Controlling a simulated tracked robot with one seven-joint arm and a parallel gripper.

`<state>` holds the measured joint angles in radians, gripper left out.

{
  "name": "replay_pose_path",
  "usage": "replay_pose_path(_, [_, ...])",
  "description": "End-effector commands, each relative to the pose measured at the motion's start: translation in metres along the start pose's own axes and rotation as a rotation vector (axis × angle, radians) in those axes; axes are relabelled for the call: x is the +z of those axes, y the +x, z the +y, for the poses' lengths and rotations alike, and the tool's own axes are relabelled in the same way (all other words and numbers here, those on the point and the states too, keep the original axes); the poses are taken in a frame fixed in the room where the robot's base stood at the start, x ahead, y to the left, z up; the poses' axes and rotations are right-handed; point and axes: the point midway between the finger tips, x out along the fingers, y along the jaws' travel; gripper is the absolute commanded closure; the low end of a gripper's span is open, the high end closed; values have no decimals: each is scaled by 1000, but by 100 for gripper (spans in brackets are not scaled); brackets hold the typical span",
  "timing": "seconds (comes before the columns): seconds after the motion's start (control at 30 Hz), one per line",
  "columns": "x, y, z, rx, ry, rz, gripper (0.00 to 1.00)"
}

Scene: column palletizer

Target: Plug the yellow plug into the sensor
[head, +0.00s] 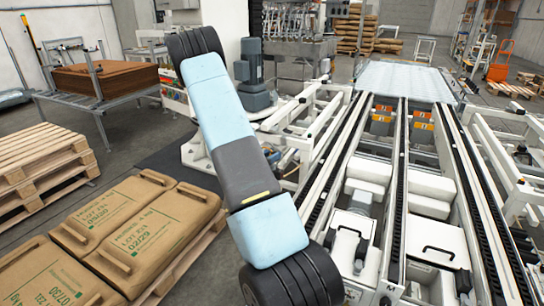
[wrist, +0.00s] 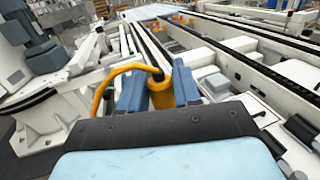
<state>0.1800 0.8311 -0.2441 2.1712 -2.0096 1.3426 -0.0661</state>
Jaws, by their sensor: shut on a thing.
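In the wrist view my gripper (wrist: 158,88) has its two blue fingers on either side of the yellow plug (wrist: 160,95) and is shut on it. The plug is upright in the picture, with a dark tip at its top. A yellow cable (wrist: 112,75) arches from it to the left and down behind the left finger. The plug appears above the left part of the conveyor frame, touching nothing else that I can see. In the head view my arm crosses the middle, and neither gripper nor plug shows. I cannot make out the sensor for certain in either view.
Brown sacks (head: 160,230) lie at left, near stacked wooden pallets (head: 40,165). A grey motor (head: 252,70) stands behind my arm.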

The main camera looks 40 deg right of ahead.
Motion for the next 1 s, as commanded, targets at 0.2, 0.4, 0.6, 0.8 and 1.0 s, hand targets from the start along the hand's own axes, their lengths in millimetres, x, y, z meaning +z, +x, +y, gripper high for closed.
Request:
replay_pose_path(0.2, [-3,0,0,0,0,0,97])
replay_pose_path(0.4, [-5,0,0,0,0,0,97])
replay_pose_path(0.6, [-8,0,0,0,-1,0,97])
replay_pose_path(0.8, [-10,0,0,0,-1,0,97])
replay_pose_path(1.0, [-12,0,0,0,-1,0,97])
